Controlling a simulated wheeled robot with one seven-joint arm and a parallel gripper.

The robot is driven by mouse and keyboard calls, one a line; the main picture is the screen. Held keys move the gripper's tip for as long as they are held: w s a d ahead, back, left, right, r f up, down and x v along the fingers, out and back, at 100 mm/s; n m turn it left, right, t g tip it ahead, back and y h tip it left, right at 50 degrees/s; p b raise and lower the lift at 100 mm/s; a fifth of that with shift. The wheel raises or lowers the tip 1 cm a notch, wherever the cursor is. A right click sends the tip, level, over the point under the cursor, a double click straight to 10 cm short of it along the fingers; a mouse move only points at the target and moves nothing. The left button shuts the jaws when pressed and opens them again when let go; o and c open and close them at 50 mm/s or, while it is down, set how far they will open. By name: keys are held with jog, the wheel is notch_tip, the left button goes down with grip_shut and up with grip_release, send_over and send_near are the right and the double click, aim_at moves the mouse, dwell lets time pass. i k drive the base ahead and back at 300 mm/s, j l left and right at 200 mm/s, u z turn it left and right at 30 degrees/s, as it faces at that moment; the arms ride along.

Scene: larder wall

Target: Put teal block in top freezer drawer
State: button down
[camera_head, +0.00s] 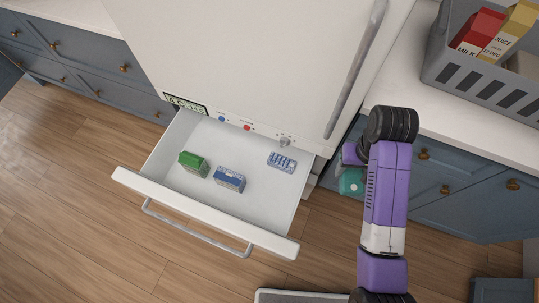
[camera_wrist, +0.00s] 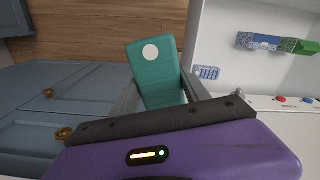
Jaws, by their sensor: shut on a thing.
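The teal block (camera_wrist: 155,62) has a pale round spot on its face and stands between the two fingers of my gripper (camera_wrist: 160,95) in the wrist view. My gripper is shut on it. In the head view the teal block (camera_head: 351,181) shows partly behind my purple arm, right of the open drawer, in front of the blue cabinets. The white freezer drawer (camera_head: 270,222) is pulled out. It holds a green box (camera_head: 194,164), a blue box (camera_head: 230,179) and a blue-and-white tray-like item (camera_head: 282,161). The fingertips are hidden in the head view.
The white freezer body (camera_head: 260,60) rises behind the drawer, with a long door handle (camera_head: 356,70). Blue cabinets (camera_head: 470,185) stand at the right under a pale counter. A grey crate (camera_head: 480,75) with cartons is on that counter. The drawer's front left floor is bare.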

aim_at(267, 200)
jog(key=i+j+u, duration=0.1)
jog(key=u, duration=0.2)
jog(key=i+u, duration=0.15)
jog(key=u, duration=0.15)
jog(key=i+l+u, duration=0.15)
jog(key=l+u, duration=0.15)
jog(key=i+l+u, duration=0.1)
jog(key=l+u, duration=0.2)
jog(key=l, duration=0.2)
jog(key=l+u, duration=0.35)
jog(key=k+l+u, duration=0.2)
jog(key=l+u, duration=0.15)
jog(key=l, duration=0.2)
